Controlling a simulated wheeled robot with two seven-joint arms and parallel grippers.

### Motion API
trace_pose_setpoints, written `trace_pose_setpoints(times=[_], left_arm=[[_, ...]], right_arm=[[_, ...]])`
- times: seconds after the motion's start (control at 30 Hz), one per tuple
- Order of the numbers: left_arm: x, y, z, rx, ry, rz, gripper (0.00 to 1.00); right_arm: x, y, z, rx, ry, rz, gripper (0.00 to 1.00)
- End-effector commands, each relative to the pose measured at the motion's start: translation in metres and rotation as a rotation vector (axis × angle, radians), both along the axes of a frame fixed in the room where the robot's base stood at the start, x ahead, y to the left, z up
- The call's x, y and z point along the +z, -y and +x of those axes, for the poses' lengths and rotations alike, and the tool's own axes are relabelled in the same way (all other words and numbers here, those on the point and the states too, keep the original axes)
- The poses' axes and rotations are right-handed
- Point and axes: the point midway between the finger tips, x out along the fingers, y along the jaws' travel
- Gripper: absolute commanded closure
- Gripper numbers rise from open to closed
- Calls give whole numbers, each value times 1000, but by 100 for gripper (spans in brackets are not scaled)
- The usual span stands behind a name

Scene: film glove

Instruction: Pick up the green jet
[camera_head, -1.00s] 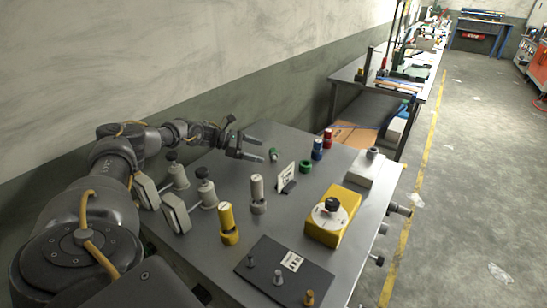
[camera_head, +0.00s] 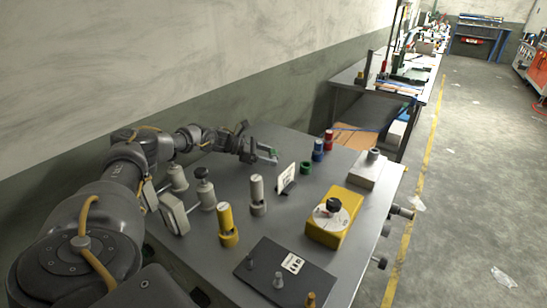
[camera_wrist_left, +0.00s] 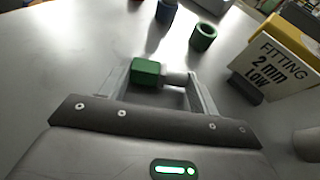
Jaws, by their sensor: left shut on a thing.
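The green jet (camera_wrist_left: 146,73) has a green hexagonal body and a grey tip. In the left wrist view it lies crosswise between the fingers of my left gripper (camera_wrist_left: 160,82), its green end at the left finger and its grey tip at the right one. My left gripper (camera_head: 267,154) is shut on it, low over the far left part of the grey table (camera_head: 190,247). In the head view only a little green of the jet (camera_head: 274,151) shows past the fingers. I cannot tell whether the jet touches the table. My right gripper is not in view.
A green ring (camera_head: 305,167), a blue fitting (camera_head: 318,150) and a red one (camera_head: 328,140) stand just beyond. A white sign (camera_head: 287,176) reading "FITTING 2 mm LOW" is close on the right. Grey and yellow cylinders and a yellow block (camera_head: 335,217) stand nearer.

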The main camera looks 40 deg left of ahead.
Motion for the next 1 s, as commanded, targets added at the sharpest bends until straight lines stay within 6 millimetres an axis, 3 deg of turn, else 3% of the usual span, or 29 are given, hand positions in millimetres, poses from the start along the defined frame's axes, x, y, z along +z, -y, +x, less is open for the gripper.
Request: trace_pose_setpoints(times=[0.37,0.6,0.93,1.0], left_arm=[[4,0,0,1,2,0,62],[32,-1,1,0,7,1,62],[94,50,19,-3,6,0,62],[97,66,25,-5,2,-1,62]], right_arm=[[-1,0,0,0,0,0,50],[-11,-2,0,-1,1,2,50],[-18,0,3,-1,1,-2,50],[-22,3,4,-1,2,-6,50]])
